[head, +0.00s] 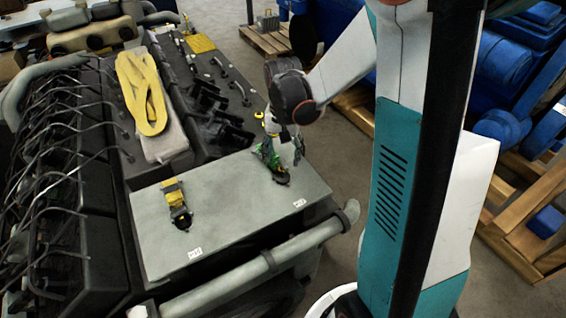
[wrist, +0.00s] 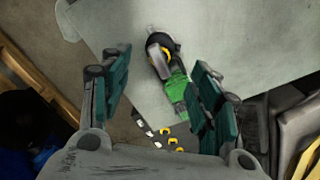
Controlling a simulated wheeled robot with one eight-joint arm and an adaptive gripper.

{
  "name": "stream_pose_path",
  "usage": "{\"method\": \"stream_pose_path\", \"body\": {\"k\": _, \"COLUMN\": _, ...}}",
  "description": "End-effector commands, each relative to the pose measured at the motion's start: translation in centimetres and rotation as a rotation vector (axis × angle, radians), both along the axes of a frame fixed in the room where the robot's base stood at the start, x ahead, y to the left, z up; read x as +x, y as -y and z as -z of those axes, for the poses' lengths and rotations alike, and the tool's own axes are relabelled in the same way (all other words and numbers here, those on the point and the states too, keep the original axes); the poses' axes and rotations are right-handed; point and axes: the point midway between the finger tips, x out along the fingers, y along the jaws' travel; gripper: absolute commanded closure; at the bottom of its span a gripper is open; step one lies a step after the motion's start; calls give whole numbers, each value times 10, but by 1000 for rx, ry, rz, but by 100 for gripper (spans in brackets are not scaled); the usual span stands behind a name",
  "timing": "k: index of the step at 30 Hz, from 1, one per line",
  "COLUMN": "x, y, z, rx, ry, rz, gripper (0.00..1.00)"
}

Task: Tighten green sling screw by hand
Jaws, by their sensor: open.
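The green sling screw assembly (head: 268,153) stands near the right end of the grey plate (head: 235,205) on the engine. In the wrist view its green part (wrist: 177,92) joins a grey metal body with a dark round end and a yellow ring (wrist: 160,48). My gripper (head: 286,140) is beside and above it in the head view. In the wrist view my gripper (wrist: 163,68) is open, its teal pads on either side of the assembly. The right pad is very close to the green part; I cannot tell whether it touches. Nothing is held.
A similar yellow assembly (head: 175,203) is on the left of the plate. A folded yellow sling (head: 143,92) lies on the engine behind. Black engine parts (head: 212,112) border the plate's back, and a grey rail (head: 285,250) runs along its front. The plate's middle is clear.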

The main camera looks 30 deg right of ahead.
Motion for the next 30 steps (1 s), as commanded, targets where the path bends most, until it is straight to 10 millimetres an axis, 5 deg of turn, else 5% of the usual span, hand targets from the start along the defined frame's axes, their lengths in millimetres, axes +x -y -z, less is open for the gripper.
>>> {"method": "stream_pose_path", "body": {"k": 15, "x": 0, "y": 0, "z": 5, "rx": 0, "ry": 0, "rz": -662, "gripper": 43}}
{"method": "stream_pose_path", "body": {"k": 21, "x": 0, "y": 0, "z": 38, "rx": 0, "ry": 0, "rz": -649, "gripper": 43}}
{"method": "stream_pose_path", "body": {"k": 30, "x": 0, "y": 0, "z": 52, "rx": 0, "ry": 0, "rz": -648, "gripper": 43}}
